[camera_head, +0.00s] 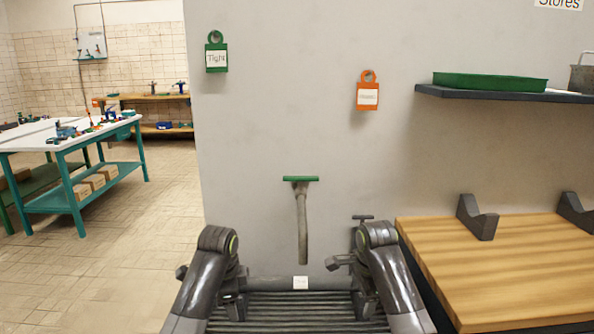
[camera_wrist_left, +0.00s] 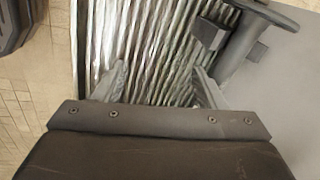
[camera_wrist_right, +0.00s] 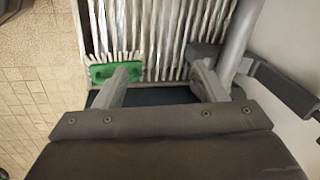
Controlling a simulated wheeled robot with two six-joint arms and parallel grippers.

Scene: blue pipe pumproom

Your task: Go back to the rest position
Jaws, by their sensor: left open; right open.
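My left gripper (camera_head: 236,305) and right gripper (camera_head: 363,303) both hang low at the front, below my bent arms, over a dark ribbed surface (camera_head: 285,312). In the left wrist view, the left fingers (camera_wrist_left: 160,84) are spread apart with only ribs between them. In the right wrist view, the right fingers (camera_wrist_right: 164,82) are also apart, with nothing held between them. The left-hand finger there overlaps a green brush head (camera_wrist_right: 100,73) with white bristles; I cannot tell whether they touch.
A green-topped tool with a grey handle (camera_head: 302,222) is upright before the wall. Green (camera_head: 216,57) and orange (camera_head: 367,92) tags hang above. A wooden bench (camera_head: 500,270) with dark cradles is right, under a shelf (camera_head: 505,94). A white-topped table (camera_head: 40,137) is left; floor between is clear.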

